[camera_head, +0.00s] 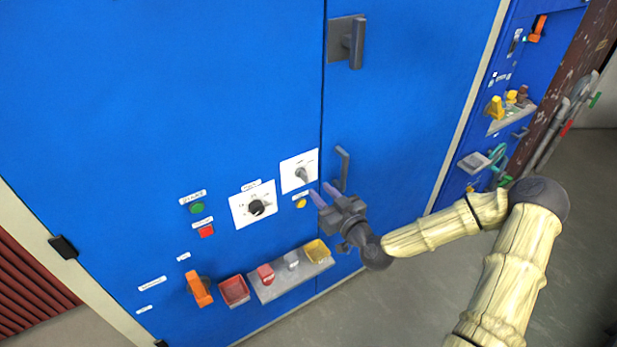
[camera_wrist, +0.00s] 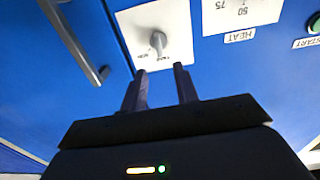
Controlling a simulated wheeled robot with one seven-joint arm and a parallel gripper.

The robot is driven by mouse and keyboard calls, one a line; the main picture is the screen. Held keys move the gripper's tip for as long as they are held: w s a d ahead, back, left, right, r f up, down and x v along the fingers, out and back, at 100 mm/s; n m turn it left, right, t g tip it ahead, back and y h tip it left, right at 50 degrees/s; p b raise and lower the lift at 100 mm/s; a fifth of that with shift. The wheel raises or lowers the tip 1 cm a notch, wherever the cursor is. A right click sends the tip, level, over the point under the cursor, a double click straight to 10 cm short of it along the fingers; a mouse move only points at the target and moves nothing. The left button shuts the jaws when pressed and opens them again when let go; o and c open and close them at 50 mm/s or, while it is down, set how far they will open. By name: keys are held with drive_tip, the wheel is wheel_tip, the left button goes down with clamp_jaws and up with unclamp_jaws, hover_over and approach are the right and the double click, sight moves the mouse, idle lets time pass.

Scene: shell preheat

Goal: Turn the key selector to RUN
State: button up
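The key selector (camera_head: 301,175) is a small grey knob on a white plate on the blue cabinet front. In the wrist view the selector (camera_wrist: 158,42) lies just beyond the fingertips, roughly centred between them; its plate lettering is upside down and too small to read surely. My gripper (camera_head: 318,189) is beside the plate's lower right corner in the head view. In the wrist view my gripper (camera_wrist: 161,72) is open, with its two purple fingers apart and nothing between them. The fingers appear clear of the knob.
A dial plate marked HEAT (camera_wrist: 240,14) is close by, with a black dial (camera_head: 257,207) on it. A green button (camera_head: 196,208) and red button (camera_head: 206,231) are farther left. A door handle (camera_head: 342,168) stands out beside my gripper. A shelf (camera_head: 270,290) with small bins is below.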

sight(307, 177)
drive_tip(key=p+x, duration=0.1)
drive_tip(key=x, duration=0.6)
drive_tip(key=shift+w+a, duration=0.2)
clamp_jaws()
